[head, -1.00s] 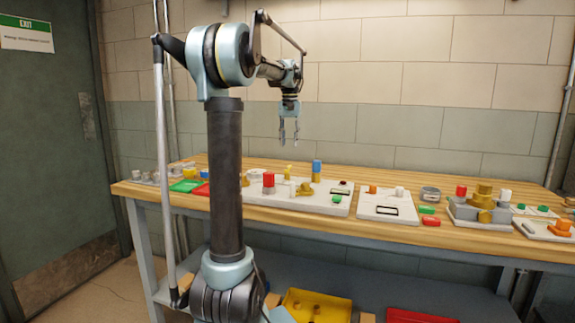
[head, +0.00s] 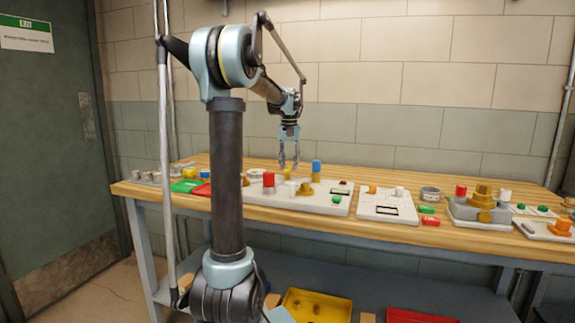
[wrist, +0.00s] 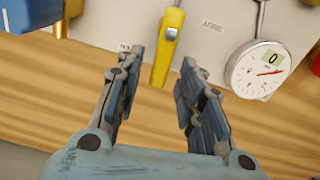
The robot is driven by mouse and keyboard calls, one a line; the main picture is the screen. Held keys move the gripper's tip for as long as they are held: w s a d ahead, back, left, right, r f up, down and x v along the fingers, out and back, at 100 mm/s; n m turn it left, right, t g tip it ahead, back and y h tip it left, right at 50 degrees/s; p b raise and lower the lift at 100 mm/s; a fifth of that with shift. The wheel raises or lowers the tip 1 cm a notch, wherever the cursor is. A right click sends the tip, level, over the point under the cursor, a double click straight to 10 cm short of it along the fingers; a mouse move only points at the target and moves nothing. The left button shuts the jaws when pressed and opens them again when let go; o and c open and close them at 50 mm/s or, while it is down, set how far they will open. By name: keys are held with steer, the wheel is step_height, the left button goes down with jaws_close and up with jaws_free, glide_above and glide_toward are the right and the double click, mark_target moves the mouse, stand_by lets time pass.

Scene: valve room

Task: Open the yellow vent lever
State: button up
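The yellow vent lever (wrist: 168,45) shows in the wrist view as a long yellow bar on a pale panel (wrist: 215,18). Its near end lies between the fingertips of my gripper (wrist: 163,62) as seen from above, with space on both sides. My gripper is open and empty. In the head view my gripper (head: 289,165) points down over the panel, and a small yellow part (head: 287,173) shows just below its fingertips. I cannot tell the exact height between fingertips and lever.
A round dial gauge (wrist: 258,69) stands right of the lever, and a blue block (wrist: 30,14) is at upper left in the wrist view. In the head view a red cylinder (head: 268,180) and a blue-topped valve (head: 316,168) flank the gripper. Other panels stand along the wooden bench (head: 330,225).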

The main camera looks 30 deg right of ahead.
mark_target(290, 166)
jaws_close()
steer(key=shift+s+d+m, duration=0.15)
steer(key=shift+m, duration=0.55)
jaws_free()
step_height(290, 166, up, 12)
stand_by(0.4)
